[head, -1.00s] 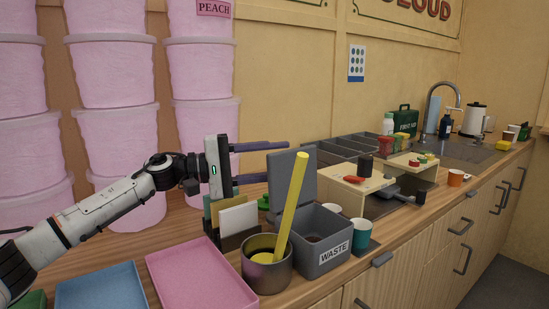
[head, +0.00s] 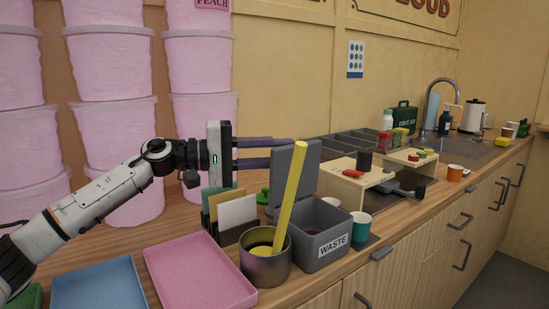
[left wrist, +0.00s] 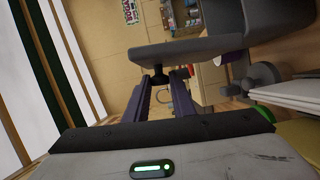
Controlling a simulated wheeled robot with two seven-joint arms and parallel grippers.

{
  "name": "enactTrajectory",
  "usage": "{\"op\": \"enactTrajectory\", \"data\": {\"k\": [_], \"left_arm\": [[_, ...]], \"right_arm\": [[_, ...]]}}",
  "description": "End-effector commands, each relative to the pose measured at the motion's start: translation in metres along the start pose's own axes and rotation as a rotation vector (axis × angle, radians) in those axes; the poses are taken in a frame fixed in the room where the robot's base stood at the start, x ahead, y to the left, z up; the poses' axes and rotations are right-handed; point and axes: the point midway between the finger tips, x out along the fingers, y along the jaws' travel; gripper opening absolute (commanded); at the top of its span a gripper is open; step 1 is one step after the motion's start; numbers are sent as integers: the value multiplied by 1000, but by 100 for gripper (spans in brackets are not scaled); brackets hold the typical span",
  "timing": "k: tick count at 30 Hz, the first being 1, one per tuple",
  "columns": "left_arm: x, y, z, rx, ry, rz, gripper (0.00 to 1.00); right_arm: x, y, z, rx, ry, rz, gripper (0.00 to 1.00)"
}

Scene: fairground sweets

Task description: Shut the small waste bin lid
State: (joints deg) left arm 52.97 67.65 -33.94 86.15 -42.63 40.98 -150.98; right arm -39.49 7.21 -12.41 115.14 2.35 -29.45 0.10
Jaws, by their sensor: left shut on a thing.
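The small waste bin (head: 309,254) is a grey box with a WASTE label on the counter. Its grey lid (head: 312,176) stands up open at the bin's back left edge, and the bin's inside shows. My left gripper (head: 285,150) reaches in from the left to the lid's outer face, its fingers close together. In the left wrist view the lid (left wrist: 180,51) lies across the fingertips, with a small dark part of it between them, and my left gripper is shut on that part. The bin (left wrist: 262,20) shows beyond it. My right gripper is not in view.
A metal pot (head: 265,266) with a yellow stick (head: 291,200) stands in front of the bin, the stick crossing before the lid. A card holder (head: 238,212), pink tray (head: 200,275) and blue tray (head: 100,288) are to the left. A teal cup (head: 361,226) stands right of the bin.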

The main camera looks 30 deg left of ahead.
Motion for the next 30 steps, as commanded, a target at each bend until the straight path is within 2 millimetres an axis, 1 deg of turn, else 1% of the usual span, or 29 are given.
{"op": "enactTrajectory", "data": {"k": [3, 14, 21, 30], "left_arm": [[4, 2, 9, 88, 0, -33, 0], [13, 7, 32, 313, 0, -127, 0], [17, 8, 41, 302, -3, -124, 0], [18, 9, 44, 299, -5, -124, 0]], "right_arm": [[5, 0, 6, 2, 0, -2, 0], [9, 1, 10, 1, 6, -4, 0], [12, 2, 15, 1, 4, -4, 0], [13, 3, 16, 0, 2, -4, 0]]}}
